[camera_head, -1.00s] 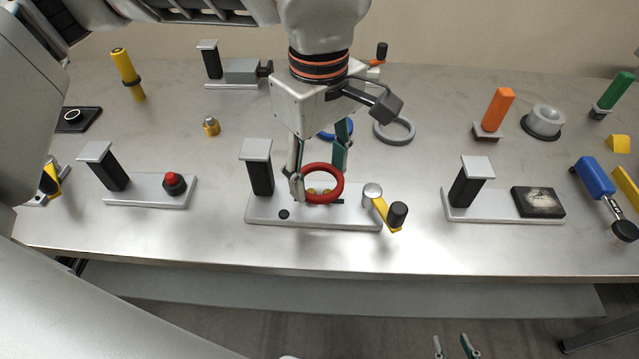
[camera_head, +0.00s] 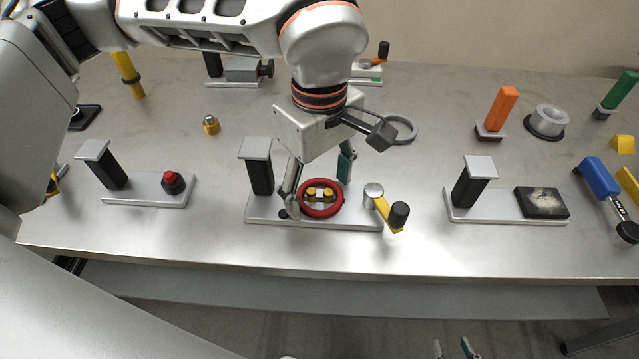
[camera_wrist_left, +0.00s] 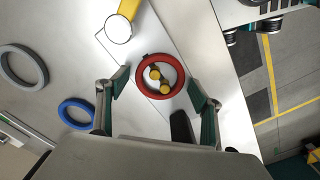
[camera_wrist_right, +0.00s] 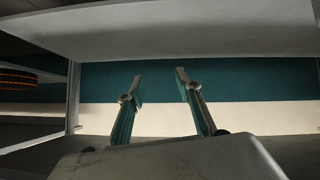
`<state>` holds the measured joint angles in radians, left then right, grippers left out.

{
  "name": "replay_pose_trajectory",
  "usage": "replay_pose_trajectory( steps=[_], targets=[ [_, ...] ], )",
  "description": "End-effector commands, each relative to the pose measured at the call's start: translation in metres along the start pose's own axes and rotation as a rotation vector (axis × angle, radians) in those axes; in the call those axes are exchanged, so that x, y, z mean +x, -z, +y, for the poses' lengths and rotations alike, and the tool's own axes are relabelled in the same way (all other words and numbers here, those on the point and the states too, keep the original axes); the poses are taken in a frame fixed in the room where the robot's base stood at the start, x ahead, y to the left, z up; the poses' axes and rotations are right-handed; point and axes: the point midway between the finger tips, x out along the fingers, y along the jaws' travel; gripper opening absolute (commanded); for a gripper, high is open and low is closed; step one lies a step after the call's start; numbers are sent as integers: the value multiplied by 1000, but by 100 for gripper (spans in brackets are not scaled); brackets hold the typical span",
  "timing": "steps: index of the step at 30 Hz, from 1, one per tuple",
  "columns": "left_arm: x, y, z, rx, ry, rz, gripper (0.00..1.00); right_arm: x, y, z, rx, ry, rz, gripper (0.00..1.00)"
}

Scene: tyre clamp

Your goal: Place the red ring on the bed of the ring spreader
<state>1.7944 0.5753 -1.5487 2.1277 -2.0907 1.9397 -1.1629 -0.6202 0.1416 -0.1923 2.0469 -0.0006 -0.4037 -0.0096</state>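The red ring (camera_head: 322,214) lies around the yellow pegs (camera_head: 319,194) on the plate of the ring spreader (camera_head: 355,221). It also shows in the left wrist view (camera_wrist_left: 139,76), encircling the pegs, and looks flat. My left gripper (camera_head: 318,185) is above the spreader, pointing down. Its fingers (camera_wrist_left: 158,80) are spread on either side of the ring, with gaps visible in the left wrist view. The spreader has a black post (camera_head: 260,174) at left and a yellow crank (camera_head: 386,210) at right. My right gripper (camera_wrist_right: 158,84) is open and empty, low before the table (camera_head: 455,350).
A grey ring (camera_head: 413,133) lies behind the spreader. A blue ring (camera_wrist_left: 63,112) shows in the left wrist view. A red-button fixture (camera_head: 145,193) stands left and another post fixture (camera_head: 490,207) right. Bare table separates the fixtures.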

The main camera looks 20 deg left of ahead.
Motion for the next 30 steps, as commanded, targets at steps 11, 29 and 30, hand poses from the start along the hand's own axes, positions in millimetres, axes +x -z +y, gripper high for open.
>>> replay_pose_trajectory(
  steps=[11,29,30],
  targets=[
    [-36,0,1,-2,-6,3,66,-2,9,2,3,-2,12,34],
    [-123,0,0,0,-1,0,66,-6,10,-2,14,7,7,34],
    [-123,0,0,0,0,0,66,-6,8,-3,14,8,4,34]
  ],
)
